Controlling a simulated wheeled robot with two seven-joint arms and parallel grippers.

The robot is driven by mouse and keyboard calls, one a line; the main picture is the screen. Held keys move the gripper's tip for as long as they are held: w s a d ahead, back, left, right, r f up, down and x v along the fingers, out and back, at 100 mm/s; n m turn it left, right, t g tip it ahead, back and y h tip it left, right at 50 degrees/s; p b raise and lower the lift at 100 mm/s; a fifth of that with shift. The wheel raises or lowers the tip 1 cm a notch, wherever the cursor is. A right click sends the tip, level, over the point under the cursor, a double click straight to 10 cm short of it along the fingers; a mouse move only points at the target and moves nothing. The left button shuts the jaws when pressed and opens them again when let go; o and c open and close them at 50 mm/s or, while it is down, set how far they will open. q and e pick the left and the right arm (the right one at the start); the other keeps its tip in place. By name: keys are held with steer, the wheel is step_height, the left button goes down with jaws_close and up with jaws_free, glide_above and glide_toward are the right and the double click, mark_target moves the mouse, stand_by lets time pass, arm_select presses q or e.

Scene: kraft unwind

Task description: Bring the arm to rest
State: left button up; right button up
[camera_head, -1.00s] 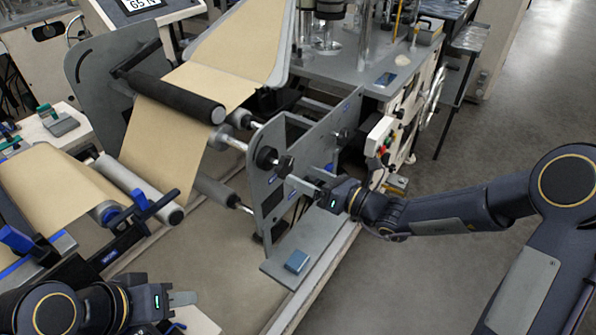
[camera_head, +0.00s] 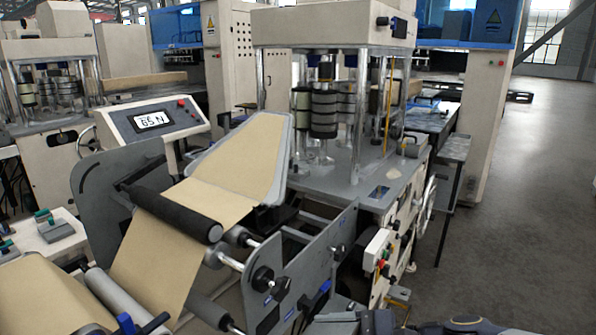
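The tan kraft web (camera_head: 165,245) runs from the lower left over a black roller (camera_head: 175,212) and up a sloping plate toward the press. Black knobs (camera_head: 264,279) sit on the grey side plate (camera_head: 318,262). Part of my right gripper (camera_head: 335,318) shows at the bottom edge, below and right of the knobs. My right forearm (camera_head: 465,325) also shows at the bottom edge. My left gripper is out of view.
A display reading 65 N (camera_head: 152,120) stands at the left behind the web. The press (camera_head: 335,110) with its metal columns rises in the middle. A control box (camera_head: 378,250) with red and green buttons is on its right side. Grey floor (camera_head: 530,220) lies open at the right.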

steer(key=s+d+f+n+t+h, duration=0.1)
steer(key=s+d+f+n+h, duration=0.1)
steer(key=s+d+n+h, duration=0.3)
steer(key=s+d+f+n+h, duration=0.3)
steer(key=s+d+n, duration=0.4)
steer(key=d, duration=0.3)
steer(key=shift+s+f+t+h, duration=0.15)
steer(key=shift+s+t+h, duration=0.25)
steer(key=shift+s+h, duration=0.4)
